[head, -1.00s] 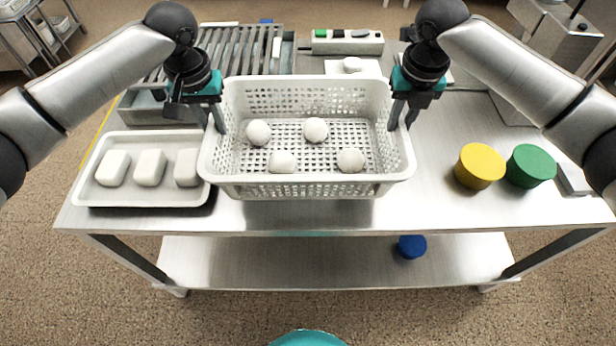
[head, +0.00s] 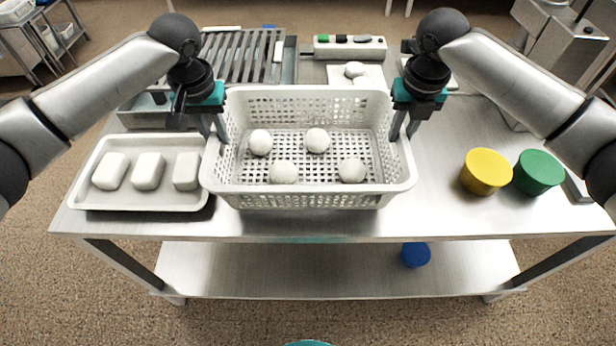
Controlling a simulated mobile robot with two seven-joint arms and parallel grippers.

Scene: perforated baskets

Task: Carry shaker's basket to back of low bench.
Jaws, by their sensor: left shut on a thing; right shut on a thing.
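A white perforated basket (head: 308,201) with several white round balls (head: 317,140) in it is in the middle of the head view, above the steel bench top (head: 440,215). My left gripper (head: 214,130) is shut on the basket's left rim. My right gripper (head: 404,128) is shut on its right rim. The basket looks level. Whether its base touches the bench top I cannot tell. The bench has a lower steel shelf (head: 320,270). I cannot make out a shaker or a separate low bench.
A white tray (head: 92,197) with white blocks stands close left of the basket. A yellow round piece (head: 486,172) and a green one (head: 538,172) stand at right. A slatted rack (head: 240,56) and a switch box (head: 350,47) are behind. A blue piece (head: 415,254) is on the lower shelf.

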